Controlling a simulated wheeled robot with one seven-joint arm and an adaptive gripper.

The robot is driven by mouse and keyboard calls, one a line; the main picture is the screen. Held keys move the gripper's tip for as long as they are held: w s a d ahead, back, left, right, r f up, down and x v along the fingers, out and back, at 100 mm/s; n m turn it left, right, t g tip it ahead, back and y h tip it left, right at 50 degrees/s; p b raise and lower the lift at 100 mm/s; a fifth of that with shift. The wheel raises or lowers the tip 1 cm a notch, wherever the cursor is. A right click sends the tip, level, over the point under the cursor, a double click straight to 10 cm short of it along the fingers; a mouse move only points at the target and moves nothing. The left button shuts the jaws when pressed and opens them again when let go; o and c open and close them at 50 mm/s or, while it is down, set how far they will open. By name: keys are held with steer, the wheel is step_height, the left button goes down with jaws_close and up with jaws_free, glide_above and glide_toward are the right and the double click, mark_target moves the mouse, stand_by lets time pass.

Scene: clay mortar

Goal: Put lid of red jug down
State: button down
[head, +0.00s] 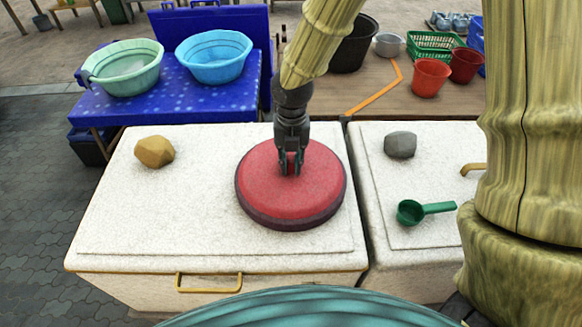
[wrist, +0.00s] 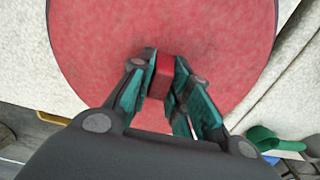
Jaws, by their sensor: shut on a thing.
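The red lid (head: 265,195) is a round disc with a darker rim, over the right part of a white speckled chest top (head: 190,215). It looks flat and level. I cannot tell whether it touches the top or hangs just above it. My gripper (head: 291,170) comes down from above and is shut on the lid's small red knob. In the wrist view the knob (wrist: 167,78) sits between the fingertips, and the lid (wrist: 90,50) fills most of the picture. No red jug can be told apart; the chest top under the lid is hidden.
A tan rock (head: 155,151) lies on the chest's left. A second white chest on the right holds a grey rock (head: 400,144) and a green scoop (head: 412,211). Behind are a blue table with basins (head: 214,56) and a wooden table with red pots (head: 430,78). The chest's left middle is clear.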

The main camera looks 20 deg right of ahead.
mark_target(290, 169)
steer(key=shift+f+p, duration=0.45)
steer(key=shift+f, duration=1.2)
steer(key=shift+f, duration=0.1)
steer(key=c, duration=1.3)
jaws_free()
steer(key=shift+c, duration=0.2)
steer(key=shift+r, duration=0.2)
steer(key=shift+w+d+r+b, duration=0.1)
steer(key=shift+r+b, duration=1.85)
steer(key=shift+r, duration=4)
steer(key=shift+f, duration=0.1)
